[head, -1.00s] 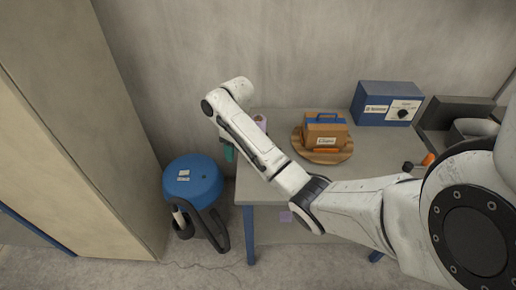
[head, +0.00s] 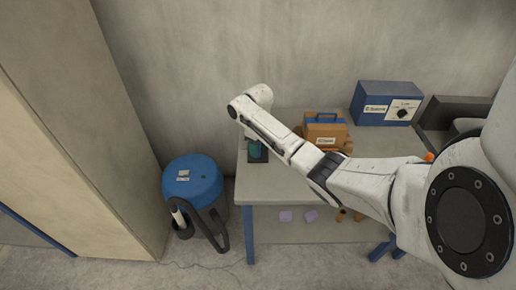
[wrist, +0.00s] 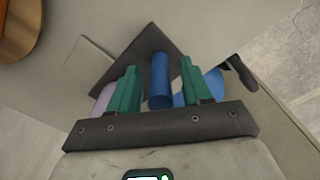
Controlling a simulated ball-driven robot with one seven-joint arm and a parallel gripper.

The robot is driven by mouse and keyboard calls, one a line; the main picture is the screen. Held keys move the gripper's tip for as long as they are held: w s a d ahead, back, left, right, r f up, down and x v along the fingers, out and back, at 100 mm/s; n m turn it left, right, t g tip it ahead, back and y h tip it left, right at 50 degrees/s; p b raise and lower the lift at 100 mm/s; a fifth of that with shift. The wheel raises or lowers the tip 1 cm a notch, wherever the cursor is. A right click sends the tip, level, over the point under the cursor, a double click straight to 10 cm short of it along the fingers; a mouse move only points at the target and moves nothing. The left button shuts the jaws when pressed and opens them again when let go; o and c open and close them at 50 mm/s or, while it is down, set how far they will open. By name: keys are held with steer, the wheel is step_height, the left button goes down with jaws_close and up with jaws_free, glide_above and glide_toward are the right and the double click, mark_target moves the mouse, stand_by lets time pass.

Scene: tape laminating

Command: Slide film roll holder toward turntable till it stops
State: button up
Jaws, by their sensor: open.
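My gripper (wrist: 159,68) has two green fingers, set apart on either side of an upright-looking blue cylinder (wrist: 160,88). I cannot tell whether they touch it. The cylinder stands over a dark flat plate (wrist: 152,42), apparently the film roll holder's base. A lavender roll (wrist: 103,99) shows behind the left finger, and a light blue and white piece (wrist: 212,86) behind the right. In the head view my gripper (head: 256,150) is low over the table's left end. The wooden turntable (wrist: 18,28) is at the wrist view's top left; in the head view my arm hides most of it.
A brown case with a blue handle (head: 325,129) stands at the turntable. A blue box with a dial (head: 385,103) is at the back right. A blue drum (head: 193,177) stands on the floor left of the table (head: 285,188). The table's left edge is close to my gripper.

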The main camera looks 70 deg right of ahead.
steer(key=shift+f, duration=0.5)
jaws_close()
stand_by(0.4)
